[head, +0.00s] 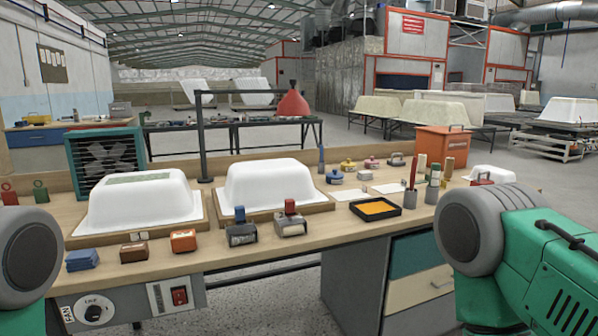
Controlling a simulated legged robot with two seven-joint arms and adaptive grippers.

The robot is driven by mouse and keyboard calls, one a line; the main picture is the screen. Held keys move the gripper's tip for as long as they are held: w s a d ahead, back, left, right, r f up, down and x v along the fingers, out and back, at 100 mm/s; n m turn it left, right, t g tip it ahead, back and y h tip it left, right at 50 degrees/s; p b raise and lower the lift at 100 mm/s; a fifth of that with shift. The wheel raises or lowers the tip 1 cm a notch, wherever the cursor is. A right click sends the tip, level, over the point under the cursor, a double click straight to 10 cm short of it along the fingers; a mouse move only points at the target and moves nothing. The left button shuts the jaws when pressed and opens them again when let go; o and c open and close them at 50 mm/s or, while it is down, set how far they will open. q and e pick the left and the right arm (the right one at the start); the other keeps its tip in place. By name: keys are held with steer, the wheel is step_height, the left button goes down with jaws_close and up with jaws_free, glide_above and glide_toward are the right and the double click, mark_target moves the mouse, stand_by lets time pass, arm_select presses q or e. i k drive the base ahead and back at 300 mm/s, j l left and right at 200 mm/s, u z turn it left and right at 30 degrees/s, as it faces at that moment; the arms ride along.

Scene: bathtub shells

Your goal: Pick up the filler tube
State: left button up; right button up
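I cannot tell for sure which thing is the filler tube. A thin blue upright item (321,160) is at the bench's back edge. Parts of my two arms show at the left and right edges of the head view, but neither gripper is in view.
Two white tub shells (142,203) (268,184) lie upside down on boards. A black tray with yellow content (376,208) and an orange box (441,146) stand to the right.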

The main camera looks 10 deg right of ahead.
mark_target(435, 171)
steer(key=i+l, duration=0.2)
steer(key=l, duration=0.15)
steer(key=i+l+u, duration=0.1)
steer(key=i+l, duration=0.3)
steer(key=l, duration=0.25)
steer(key=i+l, duration=0.15)
steer(key=l, duration=0.2)
steer(key=i+u, duration=0.05)
